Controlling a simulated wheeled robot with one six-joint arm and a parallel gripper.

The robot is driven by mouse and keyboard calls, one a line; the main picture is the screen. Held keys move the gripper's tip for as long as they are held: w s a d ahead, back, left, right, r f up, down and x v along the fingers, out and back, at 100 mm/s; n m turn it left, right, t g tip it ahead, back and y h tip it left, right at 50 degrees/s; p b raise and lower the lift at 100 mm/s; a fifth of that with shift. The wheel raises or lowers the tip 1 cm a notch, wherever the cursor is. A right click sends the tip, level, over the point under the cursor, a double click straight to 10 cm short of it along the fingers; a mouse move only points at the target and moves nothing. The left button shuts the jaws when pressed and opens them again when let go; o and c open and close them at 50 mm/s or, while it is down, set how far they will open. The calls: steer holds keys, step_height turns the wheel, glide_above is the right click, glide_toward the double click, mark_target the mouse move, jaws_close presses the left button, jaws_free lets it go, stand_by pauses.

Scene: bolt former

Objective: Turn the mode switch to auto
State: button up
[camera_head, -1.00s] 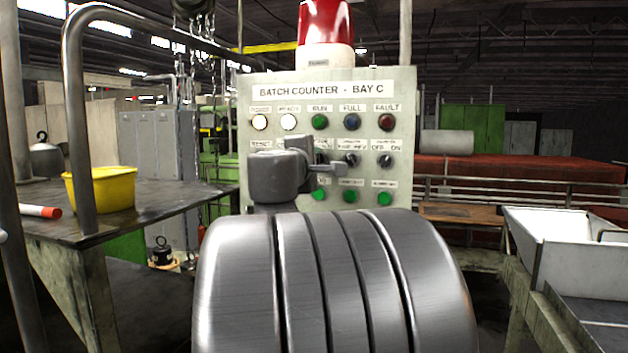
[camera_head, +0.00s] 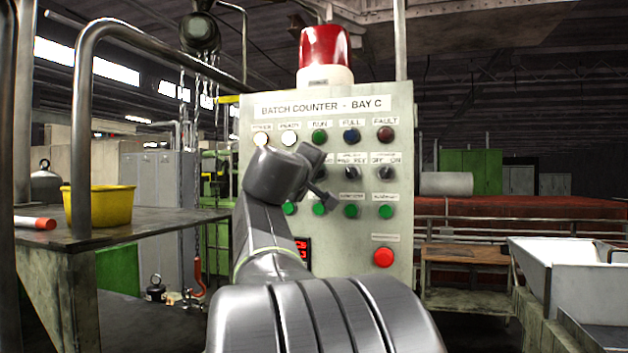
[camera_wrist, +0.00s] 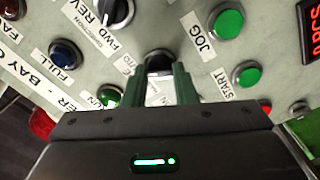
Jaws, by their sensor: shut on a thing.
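The mode switch is a dark round knob (camera_wrist: 159,62) on the grey panel, seen in the wrist view between green fingers. My gripper (camera_wrist: 168,78) is shut on it, with one finger on each side. Part of a label ending in "TO" shows beside the knob; the rest is covered by the fingers. Which way the knob points cannot be told. In the head view my wrist covers the switch on the batch counter panel (camera_head: 400,230).
The direction switch (camera_wrist: 115,12) is close beside my gripper, with the green JOG (camera_wrist: 226,23) and START (camera_wrist: 247,73) buttons near. A red button (camera_head: 383,257) sits low on the panel. A table with a yellow tub (camera_head: 100,208) stands left, a white bin (camera_head: 560,265) right.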

steer(key=shift+f, duration=0.1)
stand_by(0.3)
steer(key=o, duration=1)
steer(key=b+v, duration=0.2)
steer(key=v, duration=1.2)
steer(key=shift+b, duration=0.35)
steer(key=shift+w, duration=0.1)
steer(key=p+x, duration=0.2)
steer(key=x, duration=1.1)
steer(key=shift+w+d+p, duration=0.2)
steer(key=shift+w+p, duration=0.15)
steer(key=shift+w, duration=0.05)
steer(key=shift+s, duration=0.1)
